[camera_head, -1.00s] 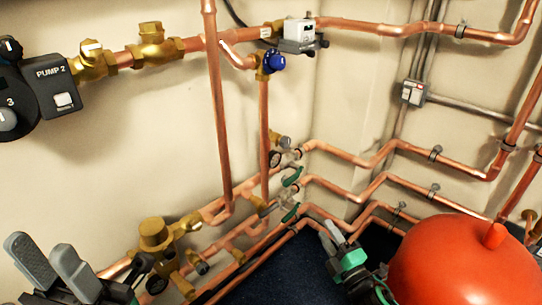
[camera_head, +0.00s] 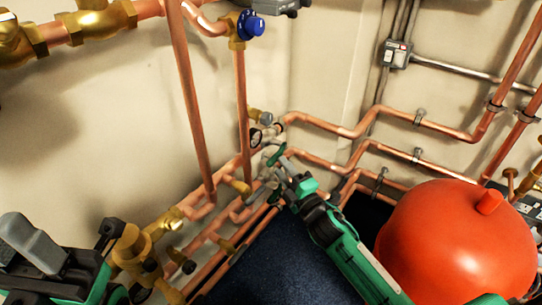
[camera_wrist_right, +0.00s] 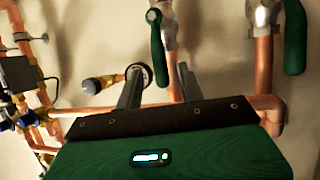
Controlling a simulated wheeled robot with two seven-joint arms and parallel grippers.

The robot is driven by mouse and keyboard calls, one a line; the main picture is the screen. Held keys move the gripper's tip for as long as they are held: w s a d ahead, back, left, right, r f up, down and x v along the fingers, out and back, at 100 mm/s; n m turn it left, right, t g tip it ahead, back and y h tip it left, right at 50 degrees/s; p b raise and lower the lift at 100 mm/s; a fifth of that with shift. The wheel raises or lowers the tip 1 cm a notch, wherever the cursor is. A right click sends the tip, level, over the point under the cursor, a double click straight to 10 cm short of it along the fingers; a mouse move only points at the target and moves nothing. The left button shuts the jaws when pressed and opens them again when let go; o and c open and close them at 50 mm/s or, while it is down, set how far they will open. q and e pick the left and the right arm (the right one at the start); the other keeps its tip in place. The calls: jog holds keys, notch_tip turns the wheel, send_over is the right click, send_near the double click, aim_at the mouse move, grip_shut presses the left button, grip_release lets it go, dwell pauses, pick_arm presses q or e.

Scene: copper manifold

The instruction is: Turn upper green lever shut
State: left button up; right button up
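The upper green lever (camera_head: 276,154) is on the pipe valves in the corner, beside a small round gauge. In the right wrist view the upper green lever (camera_wrist_right: 157,45) hangs down beyond my fingertips, roughly in line with the gap between them, apart from both fingers. My right gripper (camera_head: 279,175) is in front of the valves; its two fingers (camera_wrist_right: 160,75) are spread, with nothing between them. My left gripper (camera_head: 32,250) is at the lower left of the head view, its grey fingers apart and empty.
A second green lever (camera_wrist_right: 295,40) hangs to the right in the wrist view. The gauge (camera_wrist_right: 139,73) is close behind the left finger. Copper pipes (camera_head: 195,110) run around the corner. A red tank (camera_head: 455,245) stands beside my right arm. Brass valves (camera_head: 132,245) are near my left gripper.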

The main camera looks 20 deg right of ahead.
aim_at(278, 155)
jog(key=b+x, duration=0.1)
jog(key=x, duration=0.5)
jog(key=shift+w, duration=0.4)
jog(key=shift+a, duration=0.1)
grip_shut()
